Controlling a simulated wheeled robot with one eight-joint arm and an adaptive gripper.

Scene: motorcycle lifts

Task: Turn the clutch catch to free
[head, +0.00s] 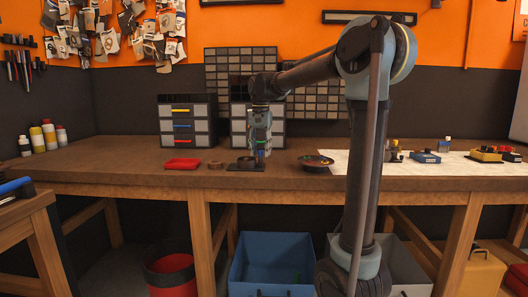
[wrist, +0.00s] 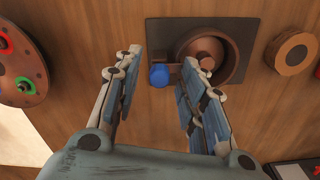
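The clutch fixture is a dark square plate (wrist: 240,30) with a round brown dish and a central hub (wrist: 207,50), lying flat on the workbench. A small lever with a blue knob (wrist: 159,75), which looks like the clutch catch, sticks out at the dish's left side in the wrist view. My gripper (wrist: 160,60) is open, with the blue knob between its two fingers and a visible gap on the left side. The right finger overlaps the lever and dish edge; contact cannot be told. In the head view my gripper (head: 261,151) points down over the plate (head: 240,167).
A brown round disc (wrist: 291,53) lies beside the plate, and a dish with coloured pieces (wrist: 22,66) on the other side. A red tray (head: 182,163) and drawer cabinets (head: 188,121) are on the bench (head: 110,160). A white mat with several items lies right.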

